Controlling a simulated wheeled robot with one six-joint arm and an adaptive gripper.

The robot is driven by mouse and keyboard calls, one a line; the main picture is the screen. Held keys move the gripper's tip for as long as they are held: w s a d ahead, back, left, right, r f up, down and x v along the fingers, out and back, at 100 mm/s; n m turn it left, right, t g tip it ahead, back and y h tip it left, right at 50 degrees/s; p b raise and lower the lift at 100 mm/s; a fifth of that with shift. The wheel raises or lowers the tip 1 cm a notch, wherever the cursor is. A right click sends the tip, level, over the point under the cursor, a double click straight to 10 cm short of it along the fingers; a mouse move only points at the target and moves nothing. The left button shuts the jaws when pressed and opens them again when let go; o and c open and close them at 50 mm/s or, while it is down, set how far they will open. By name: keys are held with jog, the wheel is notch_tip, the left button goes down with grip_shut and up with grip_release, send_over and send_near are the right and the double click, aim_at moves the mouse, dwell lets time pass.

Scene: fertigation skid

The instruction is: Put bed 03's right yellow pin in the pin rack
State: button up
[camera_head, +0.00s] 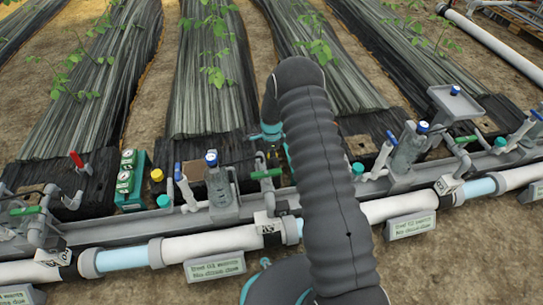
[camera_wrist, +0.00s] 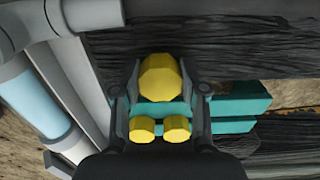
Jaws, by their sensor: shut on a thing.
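My gripper (camera_wrist: 161,88) is shut on a yellow pin (camera_wrist: 160,76), whose broad faceted head shows between the two fingers in the wrist view. Two smaller yellow round heads (camera_wrist: 142,129) (camera_wrist: 177,128) show side by side below it, nearer the gripper's palm. A teal block (camera_wrist: 232,115) lies behind the fingers and extends to the right; I cannot tell for sure whether it is the pin rack. In the head view, my arm hides most of the gripper and the place under it.
White pipe runs (camera_head: 210,244) with grey fittings cross the front. A teal box with gauges (camera_head: 130,180) and a yellow cap (camera_head: 157,175) stand at the left. Valves with blue caps (camera_head: 211,159) rise along the grey rail. Dark covered beds (camera_head: 205,80) lie behind.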

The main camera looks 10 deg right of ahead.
jog(key=shift+r+p, duration=1.4)
jog(key=shift+r, duration=1.8)
notch_tip(320, 180, up, 22)
jog(key=p, duration=1)
